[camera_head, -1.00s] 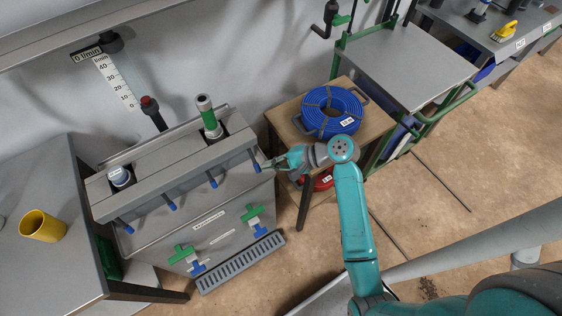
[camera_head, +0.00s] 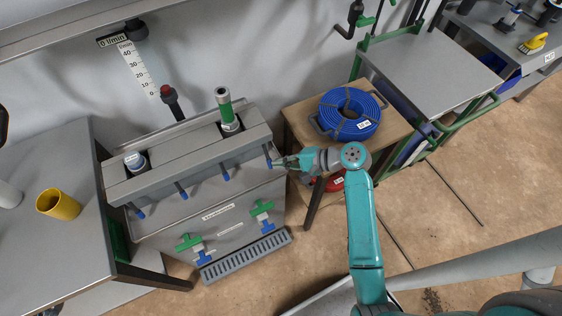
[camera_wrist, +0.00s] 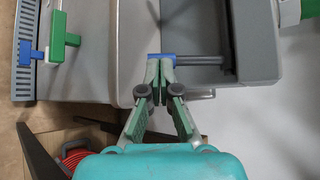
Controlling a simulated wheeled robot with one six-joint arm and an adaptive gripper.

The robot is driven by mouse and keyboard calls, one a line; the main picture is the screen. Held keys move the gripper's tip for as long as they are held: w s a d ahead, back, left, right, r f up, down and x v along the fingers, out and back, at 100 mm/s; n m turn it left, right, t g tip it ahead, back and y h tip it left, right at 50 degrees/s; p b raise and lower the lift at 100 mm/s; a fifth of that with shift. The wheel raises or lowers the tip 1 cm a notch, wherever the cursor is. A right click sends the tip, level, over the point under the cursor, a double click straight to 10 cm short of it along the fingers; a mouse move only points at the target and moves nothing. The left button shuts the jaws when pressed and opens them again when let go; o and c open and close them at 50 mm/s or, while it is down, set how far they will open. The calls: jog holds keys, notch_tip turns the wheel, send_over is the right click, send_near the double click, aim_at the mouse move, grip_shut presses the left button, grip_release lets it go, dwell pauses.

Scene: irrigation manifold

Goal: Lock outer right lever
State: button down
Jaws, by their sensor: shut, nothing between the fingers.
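The outer right lever (camera_head: 269,163) is a dark rod with a blue tip at the right end of the grey manifold (camera_head: 190,163). In the wrist view its blue tip (camera_wrist: 158,56) lies across the ends of my fingers, and its rod (camera_wrist: 203,60) runs right into the manifold body. My gripper (camera_head: 276,163) is at this blue tip. In the wrist view my gripper (camera_wrist: 160,75) is shut, with the fingers side by side and nothing between them. The fingertips are against or very close to the tip; contact is not clear.
Other blue-tipped levers (camera_head: 182,194) line the manifold front to the left. Green-and-blue valves (camera_head: 262,213) sit lower on the front above a grey grate (camera_head: 247,255). A wooden table (camera_head: 296,119) with a blue hose coil (camera_head: 350,113) stands close on the right.

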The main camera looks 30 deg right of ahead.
jog(key=shift+f, duration=0.1)
jog(key=shift+w, duration=0.1)
jog(key=shift+w+f, duration=1.25)
jog(key=shift+w, duration=0.35)
